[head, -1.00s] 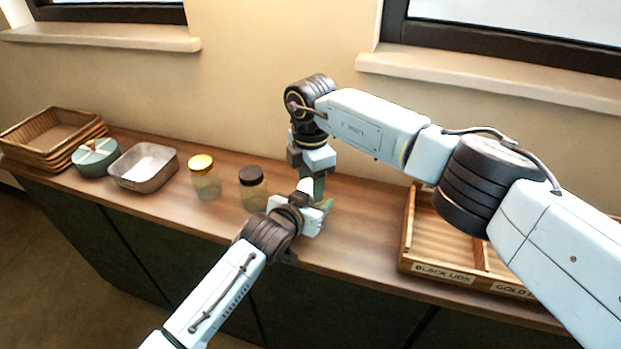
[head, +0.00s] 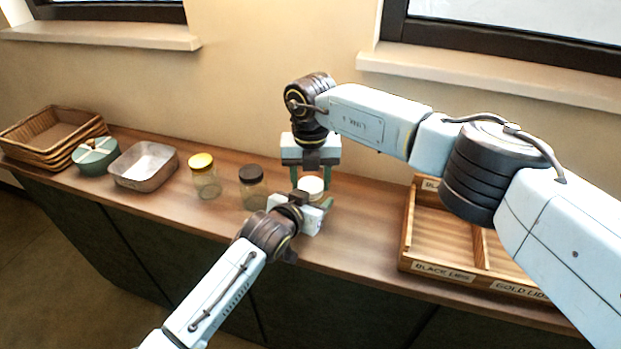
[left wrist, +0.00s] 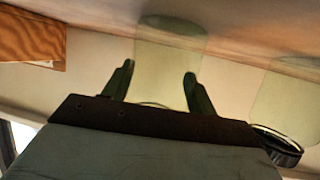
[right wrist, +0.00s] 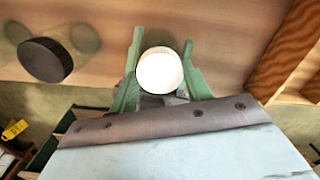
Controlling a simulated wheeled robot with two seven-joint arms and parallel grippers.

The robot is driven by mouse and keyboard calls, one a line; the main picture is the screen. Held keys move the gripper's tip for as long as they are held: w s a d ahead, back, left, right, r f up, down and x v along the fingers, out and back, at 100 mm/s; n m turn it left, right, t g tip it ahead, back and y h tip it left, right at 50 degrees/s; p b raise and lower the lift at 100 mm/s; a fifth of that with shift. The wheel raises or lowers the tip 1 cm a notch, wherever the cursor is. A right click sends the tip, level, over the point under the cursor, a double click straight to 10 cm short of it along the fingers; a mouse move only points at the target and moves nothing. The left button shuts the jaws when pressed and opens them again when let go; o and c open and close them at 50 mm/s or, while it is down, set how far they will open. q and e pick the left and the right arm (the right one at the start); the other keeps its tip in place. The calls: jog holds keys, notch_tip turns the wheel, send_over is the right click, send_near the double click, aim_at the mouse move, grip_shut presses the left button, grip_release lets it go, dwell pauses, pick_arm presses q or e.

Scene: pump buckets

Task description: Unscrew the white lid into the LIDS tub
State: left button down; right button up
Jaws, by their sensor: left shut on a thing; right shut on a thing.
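The white lid (head: 311,186) sits on top of a clear jar, mostly hidden in the head view by my left gripper. My right gripper (head: 311,181) points down from above and is shut on the lid. The lid (right wrist: 160,71) shows round between its green fingers in the right wrist view. My left gripper (head: 322,213) comes in from the front and is shut on the jar's body. The pale jar (left wrist: 168,55) shows between its fingers in the left wrist view. I see no tub labelled simply LIDS.
A gold-lidded jar (head: 204,177) and a dark-lidded jar (head: 252,188) stand left of the held jar. Further left are a metal tub (head: 145,182), a teal pot (head: 96,158) and a basket (head: 18,147). A wooden tray (head: 403,262) labelled BLACK LIDS and GOLD LIDS lies right.

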jog(key=shift+n, duration=0.4)
jog(key=o, duration=1.1)
